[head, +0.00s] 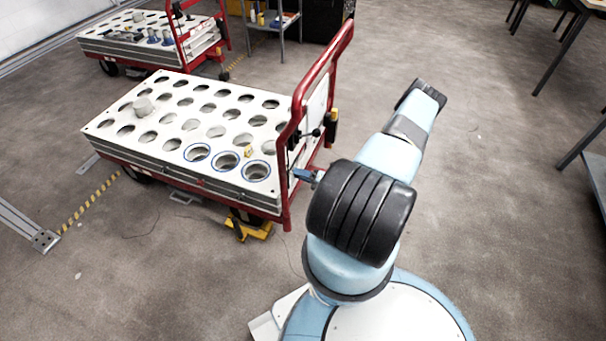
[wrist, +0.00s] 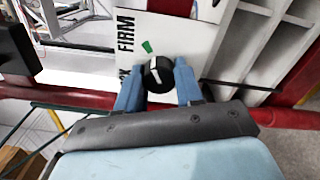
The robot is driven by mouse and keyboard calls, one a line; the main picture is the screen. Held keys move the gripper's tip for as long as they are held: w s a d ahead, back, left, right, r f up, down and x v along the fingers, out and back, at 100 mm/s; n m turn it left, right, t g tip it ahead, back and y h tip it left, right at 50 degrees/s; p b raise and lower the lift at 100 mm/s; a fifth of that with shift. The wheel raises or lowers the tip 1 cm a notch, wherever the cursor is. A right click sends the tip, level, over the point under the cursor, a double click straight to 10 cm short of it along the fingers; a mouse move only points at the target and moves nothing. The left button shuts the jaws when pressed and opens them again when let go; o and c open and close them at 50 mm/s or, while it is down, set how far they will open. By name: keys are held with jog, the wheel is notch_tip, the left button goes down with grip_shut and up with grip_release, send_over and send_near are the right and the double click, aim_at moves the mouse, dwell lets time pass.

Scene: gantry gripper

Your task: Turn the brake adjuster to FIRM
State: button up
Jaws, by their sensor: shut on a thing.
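The brake adjuster is a round black knob (wrist: 158,75) with a white pointer line, on a white panel (wrist: 180,32) with black FIRM lettering (wrist: 126,32). A green mark (wrist: 147,47) sits on the panel just beyond the knob's rim, toward the lettering side. The pointer does not clearly line up with the green mark. My gripper (wrist: 158,70) has its blue fingers on both sides of the knob and is shut on it. More lettering left of the knob is mostly hidden by a finger. In the head view my gripper (head: 306,175) reaches the trolley's handle end; the knob is hidden there.
The trolley (head: 120,150) has a white deck with rows of round holes, some blue-rimmed, and a red tubular handle (head: 325,60) close to my arm. A second trolley (head: 110,45) stands behind. Tables stand at the right; the floor between is open.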

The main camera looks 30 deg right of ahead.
jog(key=shift+d+f, duration=0.1)
jog(key=shift+d, duration=0.05)
dwell(0.3)
jog(key=o, duration=1)
jog(key=v, duration=1.3)
jog(key=shift+s+d, duration=0.15)
jog(key=shift+s, duration=0.15)
